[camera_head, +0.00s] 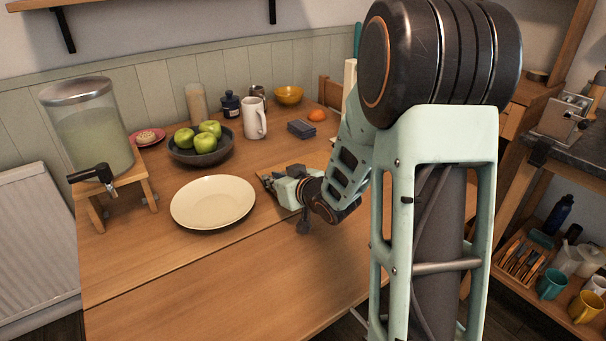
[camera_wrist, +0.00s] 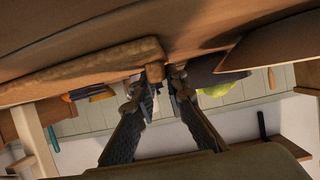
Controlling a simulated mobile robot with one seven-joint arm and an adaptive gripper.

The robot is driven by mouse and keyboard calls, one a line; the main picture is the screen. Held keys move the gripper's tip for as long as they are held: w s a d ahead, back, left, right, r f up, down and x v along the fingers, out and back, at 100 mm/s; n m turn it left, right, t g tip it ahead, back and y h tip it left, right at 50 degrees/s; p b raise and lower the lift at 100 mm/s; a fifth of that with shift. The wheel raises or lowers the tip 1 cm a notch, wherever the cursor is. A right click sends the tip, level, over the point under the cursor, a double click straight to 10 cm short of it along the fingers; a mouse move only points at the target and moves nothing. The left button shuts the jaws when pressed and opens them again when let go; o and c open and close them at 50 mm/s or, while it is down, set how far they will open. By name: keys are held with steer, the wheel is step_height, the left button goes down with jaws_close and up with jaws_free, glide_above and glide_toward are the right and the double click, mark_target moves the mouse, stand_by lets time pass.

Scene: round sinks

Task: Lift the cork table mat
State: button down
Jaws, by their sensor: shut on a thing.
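The cork table mat (camera_wrist: 85,73) shows in the wrist view as a thick brown edge low over the wooden table. Its near end reaches in between my fingertips. My gripper (camera_wrist: 164,80) is shut on this edge, with one dark finger on each side. In the head view my gripper (camera_head: 277,180) is low at the table, just right of the cream plate, and it and my arm hide most of the mat. I cannot tell whether the mat is clear of the table.
The cream plate (camera_head: 213,202) lies close left of my gripper. Behind stand a dark bowl of green apples (camera_head: 203,143), a white mug (camera_head: 254,119), a dark blue box (camera_head: 301,129) and an orange (camera_head: 317,115). A drink dispenser (camera_head: 92,135) stands at left. The table's front is clear.

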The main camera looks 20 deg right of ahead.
steer(key=shift+r+p, duration=3)
steer(key=shift+r, duration=0.55)
